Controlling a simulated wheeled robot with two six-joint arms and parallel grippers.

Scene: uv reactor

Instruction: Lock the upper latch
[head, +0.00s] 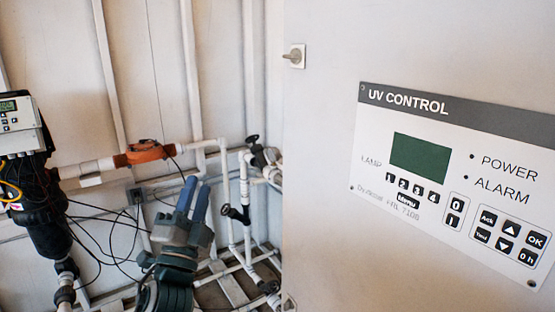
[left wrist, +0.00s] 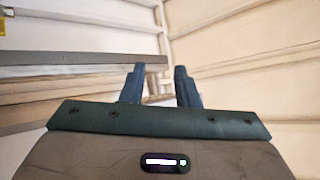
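The upper latch (head: 293,56) is a small silver handle on a square pale plate. It sits near the top left edge of the large grey UV control cabinet (head: 320,150) in the head view. Its handle points roughly sideways to the left. A second, lower latch (head: 288,302) is partly cut off at the bottom edge. My left gripper (head: 195,183) is below and left of the upper latch, apart from it, with blue fingers pointing up. In the left wrist view its fingers (left wrist: 159,69) stand apart with nothing between them. My right gripper is out of view.
The cabinet front carries a control panel (head: 450,180) with a green screen and buttons. White pipes (head: 245,200) with valves stand behind my left gripper. A dark device (head: 40,190) with a controller and cables is at far left. The space between gripper and upper latch looks clear.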

